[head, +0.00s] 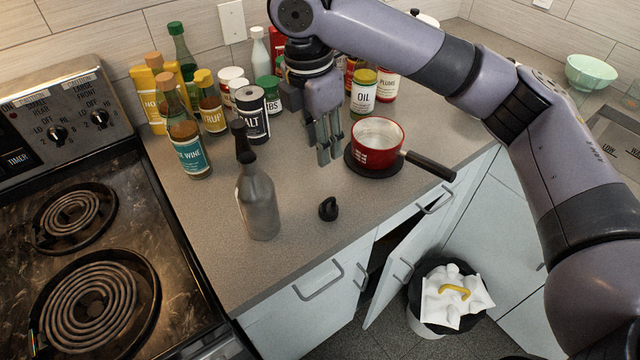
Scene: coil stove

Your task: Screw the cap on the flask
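A grey bottle-shaped flask (258,200) with a dark, narrow neck stands upright near the front left of the counter, beside the stove. A small black piece (328,208), which looks like the cap, lies on the counter to the right of the flask, apart from it. My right gripper (329,155) points down over the counter behind the black piece and left of the red pot. Its two fingers appear close together with nothing visible between them; the angle hides how wide they are apart. My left gripper is not in view.
A red pot (376,145) sits on a dark round mat, its handle pointing right. Several bottles and jars, including a salt container (251,114), line the back wall. A coil stove (95,300) is at left.

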